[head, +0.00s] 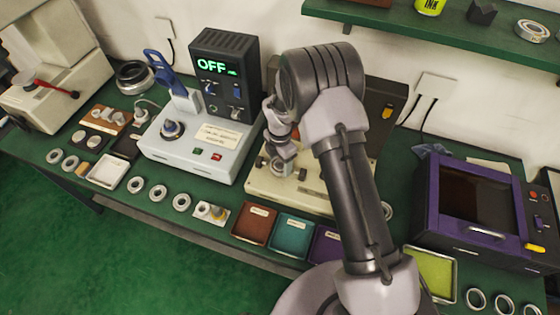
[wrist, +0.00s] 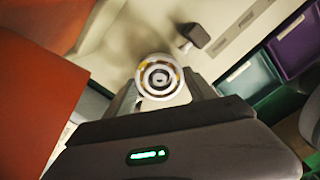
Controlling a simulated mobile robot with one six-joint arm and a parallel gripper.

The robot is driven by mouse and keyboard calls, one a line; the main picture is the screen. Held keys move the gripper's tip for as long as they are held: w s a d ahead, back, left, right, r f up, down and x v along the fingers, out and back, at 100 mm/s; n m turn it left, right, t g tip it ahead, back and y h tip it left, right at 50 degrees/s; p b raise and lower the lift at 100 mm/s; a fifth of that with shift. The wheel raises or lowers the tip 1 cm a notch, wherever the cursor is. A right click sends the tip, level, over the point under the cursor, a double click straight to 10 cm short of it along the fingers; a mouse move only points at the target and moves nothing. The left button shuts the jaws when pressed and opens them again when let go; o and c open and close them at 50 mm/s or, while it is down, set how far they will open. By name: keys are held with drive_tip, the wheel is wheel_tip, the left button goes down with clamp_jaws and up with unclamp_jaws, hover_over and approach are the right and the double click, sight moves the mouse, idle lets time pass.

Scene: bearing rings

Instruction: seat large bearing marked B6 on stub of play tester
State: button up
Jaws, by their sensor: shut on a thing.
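My gripper (head: 284,160) is over the cream machine (head: 318,202), which I take to be the play tester; my arm hides much of it. In the wrist view, my gripper (wrist: 160,84) is shut on a round bearing (wrist: 146,84), with light and dark concentric rings. I cannot read a B6 mark on it. The cream surface (wrist: 225,18) lies beyond the bearing. The stub cannot be made out clearly, and I cannot tell whether the bearing is around it or above it.
A grey machine (head: 190,148) with an OFF display stands left of my gripper. Red (head: 254,224), teal (head: 291,235) and purple (head: 327,245) trays line the front edge. Several loose rings lie on the bench. A black knob (wrist: 196,35) stands close beyond the bearing.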

drive_tip(key=shift+f+b, duration=0.5)
drive_tip(key=shift+f, duration=0.15)
drive_tip(key=o, duration=1.9)
